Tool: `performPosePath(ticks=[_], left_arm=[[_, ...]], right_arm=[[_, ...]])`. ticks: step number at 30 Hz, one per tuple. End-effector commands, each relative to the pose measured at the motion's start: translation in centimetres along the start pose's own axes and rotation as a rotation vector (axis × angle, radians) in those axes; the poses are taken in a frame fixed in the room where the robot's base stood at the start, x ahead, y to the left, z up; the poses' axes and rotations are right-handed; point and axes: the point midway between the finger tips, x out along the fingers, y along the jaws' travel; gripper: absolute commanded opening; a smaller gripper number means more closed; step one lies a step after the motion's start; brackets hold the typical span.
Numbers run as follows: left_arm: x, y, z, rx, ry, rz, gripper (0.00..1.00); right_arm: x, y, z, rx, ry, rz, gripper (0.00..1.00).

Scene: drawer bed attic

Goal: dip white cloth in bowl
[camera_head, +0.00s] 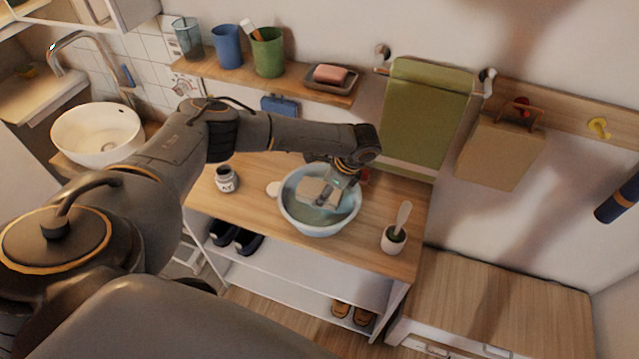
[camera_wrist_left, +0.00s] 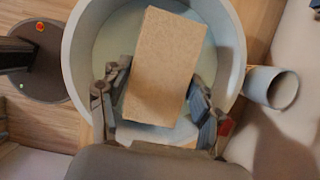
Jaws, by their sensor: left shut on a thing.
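The white cloth (camera_head: 316,191) looks like a folded, pale beige block. In the left wrist view the cloth (camera_wrist_left: 165,65) looks tan and sits between the two fingers. My left gripper (camera_head: 337,187) is shut on it and reaches down into the bowl from the upper right. The pale blue bowl (camera_head: 288,210) stands on the wooden counter, and its rim (camera_wrist_left: 232,60) surrounds the cloth in the wrist view. The cloth is inside the bowl's outline; I cannot tell how deep it sits or whether it touches the liquid or bottom. My right gripper is not in view.
A small jar (camera_head: 226,180) stands left of the bowl, and a white pot (camera_head: 394,240) with an upright handle stands to the right. A green towel (camera_head: 425,115) hangs behind. A shelf (camera_head: 210,72) with cups and a pink soap (camera_head: 331,74) is at the back.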

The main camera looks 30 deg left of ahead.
Motion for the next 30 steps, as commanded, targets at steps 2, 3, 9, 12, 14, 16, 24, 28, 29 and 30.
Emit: performPosePath(ticks=[2, 3, 9, 12, 14, 16, 24, 28, 29, 30], left_arm=[[-0.7, 0.0, 0.3, 0.000, 0.000, 0.000, 0.48], [-0.9, 0.0, 0.4, 0.000, 0.000, 0.000, 0.48], [-2.0, 0.0, 0.8, 0.000, 0.000, 0.000, 0.48], [-2.5, 0.0, 1.0, 0.000, 0.000, 0.000, 0.48], [-2.8, 0.0, 1.2, 0.000, 0.000, 0.000, 0.48], [-3.2, 0.0, 1.3, 0.001, 0.000, 0.000, 0.48], [-4.7, 0.0, 1.9, 0.000, 0.001, 0.000, 0.48], [-5.3, 0.0, 2.2, 0.000, 0.000, 0.000, 0.48], [-5.5, 0.0, 2.3, 0.001, 0.000, 0.000, 0.48], [-5.7, 0.0, 2.4, 0.001, -0.001, 0.000, 0.48]], right_arm=[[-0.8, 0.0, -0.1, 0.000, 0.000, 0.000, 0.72], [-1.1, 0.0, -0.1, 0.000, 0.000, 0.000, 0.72], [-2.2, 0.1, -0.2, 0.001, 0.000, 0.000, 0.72], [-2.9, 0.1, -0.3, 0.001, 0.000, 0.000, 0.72], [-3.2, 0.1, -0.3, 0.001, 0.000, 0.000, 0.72], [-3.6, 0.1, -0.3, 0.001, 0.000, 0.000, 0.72], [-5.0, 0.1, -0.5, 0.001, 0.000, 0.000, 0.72], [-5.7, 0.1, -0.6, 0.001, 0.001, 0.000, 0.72], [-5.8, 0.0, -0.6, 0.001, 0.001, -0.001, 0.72], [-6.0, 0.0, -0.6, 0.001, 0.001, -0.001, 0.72]])
